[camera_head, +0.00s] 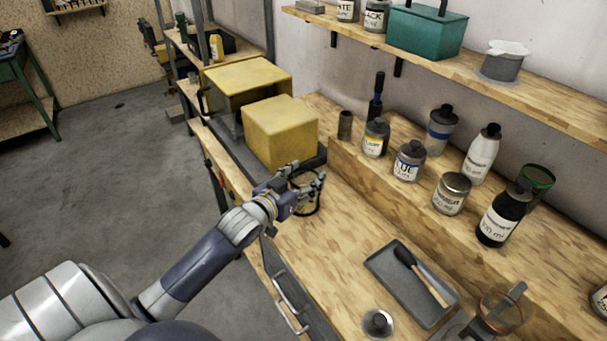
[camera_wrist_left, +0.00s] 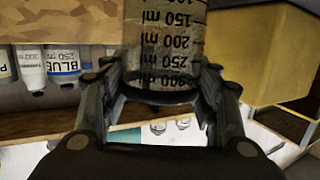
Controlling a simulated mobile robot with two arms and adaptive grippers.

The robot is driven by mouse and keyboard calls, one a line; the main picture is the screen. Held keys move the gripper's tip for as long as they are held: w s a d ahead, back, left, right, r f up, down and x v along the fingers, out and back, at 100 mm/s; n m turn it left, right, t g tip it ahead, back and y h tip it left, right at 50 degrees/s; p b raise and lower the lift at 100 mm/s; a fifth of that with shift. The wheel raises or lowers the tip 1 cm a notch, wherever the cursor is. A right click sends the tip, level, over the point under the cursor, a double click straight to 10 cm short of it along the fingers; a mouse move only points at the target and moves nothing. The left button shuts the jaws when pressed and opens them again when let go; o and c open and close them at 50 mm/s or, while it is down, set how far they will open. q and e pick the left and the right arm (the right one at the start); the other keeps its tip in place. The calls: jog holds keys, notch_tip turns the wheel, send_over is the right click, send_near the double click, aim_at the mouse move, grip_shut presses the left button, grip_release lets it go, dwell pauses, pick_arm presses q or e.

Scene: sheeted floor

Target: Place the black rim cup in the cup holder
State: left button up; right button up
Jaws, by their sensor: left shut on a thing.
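The black rim cup, a clear cup with black millilitre markings, shows in the left wrist view (camera_wrist_left: 165,45) between the two fingers, its dark rim near the fingertips. In the head view the cup (camera_head: 309,208) is mostly covered by my left gripper (camera_head: 308,184), which is shut on it over the workbench, in front of the yellow box. I cannot tell whether the cup touches the bench. A dark stand with a red-rimmed clear cup (camera_head: 502,312) at the bottom right looks like the cup holder, partly cut off by the frame. My right gripper is not in view.
Yellow boxes (camera_head: 281,132) stand just behind the gripper. A grey tray (camera_head: 411,284) with a brush and a metal lid (camera_head: 378,323) lie on the bench. Several paint bottles and a green-rimmed cup (camera_head: 538,177) stand on the raised ledge. The bench between gripper and tray is clear.

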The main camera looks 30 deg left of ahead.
aim_at(299, 182)
pick_arm(q)
jog(key=w+a, duration=0.2)
jog(key=w, duration=0.1)
jog(key=shift+w+a+f+p, duration=0.15)
jog(key=shift+w+a+p, duration=0.15)
jog(key=shift+a+p, duration=0.1)
notch_tip(299, 182, down, 3)
jog(key=shift+r+p, duration=0.2)
jog(key=shift+p, duration=0.25)
jog(key=shift+f, duration=0.5)
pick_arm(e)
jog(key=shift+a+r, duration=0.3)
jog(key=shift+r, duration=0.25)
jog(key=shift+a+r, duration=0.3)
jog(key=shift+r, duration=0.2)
pick_arm(q)
jog(key=shift+f, duration=0.2)
jog(key=o, duration=1.6)
